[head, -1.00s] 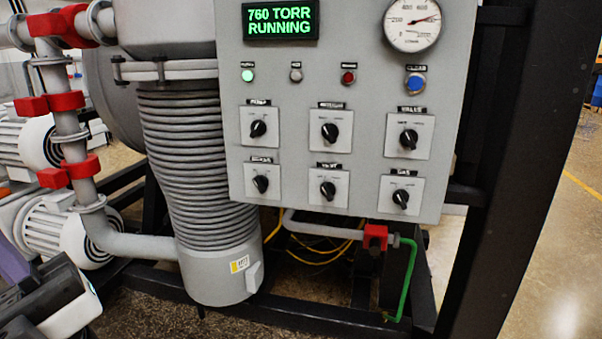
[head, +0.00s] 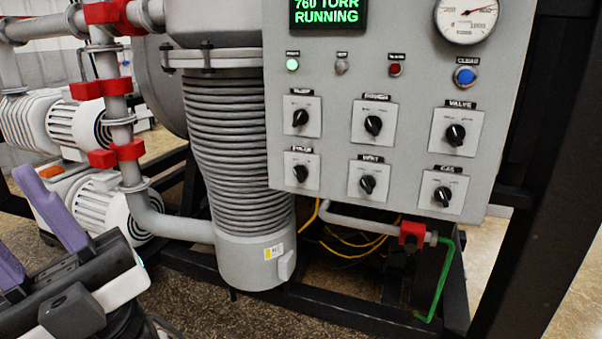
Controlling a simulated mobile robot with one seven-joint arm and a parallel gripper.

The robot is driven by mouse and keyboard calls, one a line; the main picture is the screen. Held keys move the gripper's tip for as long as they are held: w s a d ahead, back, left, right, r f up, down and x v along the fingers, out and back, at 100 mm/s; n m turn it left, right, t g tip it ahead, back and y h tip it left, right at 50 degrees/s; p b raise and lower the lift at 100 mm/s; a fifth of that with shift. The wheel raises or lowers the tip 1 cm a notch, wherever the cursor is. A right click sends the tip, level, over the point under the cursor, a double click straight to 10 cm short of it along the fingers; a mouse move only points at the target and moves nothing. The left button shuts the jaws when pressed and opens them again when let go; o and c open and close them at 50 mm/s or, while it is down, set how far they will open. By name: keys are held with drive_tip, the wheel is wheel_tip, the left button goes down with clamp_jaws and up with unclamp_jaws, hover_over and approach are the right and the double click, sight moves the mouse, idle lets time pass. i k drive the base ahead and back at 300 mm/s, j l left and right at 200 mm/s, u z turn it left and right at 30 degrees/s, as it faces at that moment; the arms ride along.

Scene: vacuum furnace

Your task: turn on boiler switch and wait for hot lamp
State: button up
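The grey control panel (head: 400,100) carries several black rotary switches on white plates. The lower-left switch (head: 300,173) has a small blurred label that seems to read boiler; its knob is tilted, pointing up-left. Above the switches, the small grey lamp (head: 341,67) looks unlit; its label is too small to read surely, perhaps hot. My gripper (head: 14,208) is at the lower left, with two purple fingers standing apart and nothing visible between them. It is well left of the panel and touches no switch. Part of one finger is cut off by the picture edge.
A green lamp (head: 292,65) is lit, beside a dark red lamp (head: 395,69) and a blue button (head: 465,76). The display (head: 328,12) reads 760 TORR RUNNING. A ribbed grey column (head: 235,150) and pipes with red clamps (head: 116,153) stand between my gripper and the panel.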

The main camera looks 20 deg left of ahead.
sight(300, 171)
drive_tip(key=j+z, duration=0.2)
drive_tip(key=j, duration=0.2)
drive_tip(key=k+j+z, duration=0.2)
drive_tip(key=j, duration=0.2)
drive_tip(key=j+z, duration=0.2)
drive_tip(key=j, duration=0.2)
drive_tip(key=k, duration=0.05)
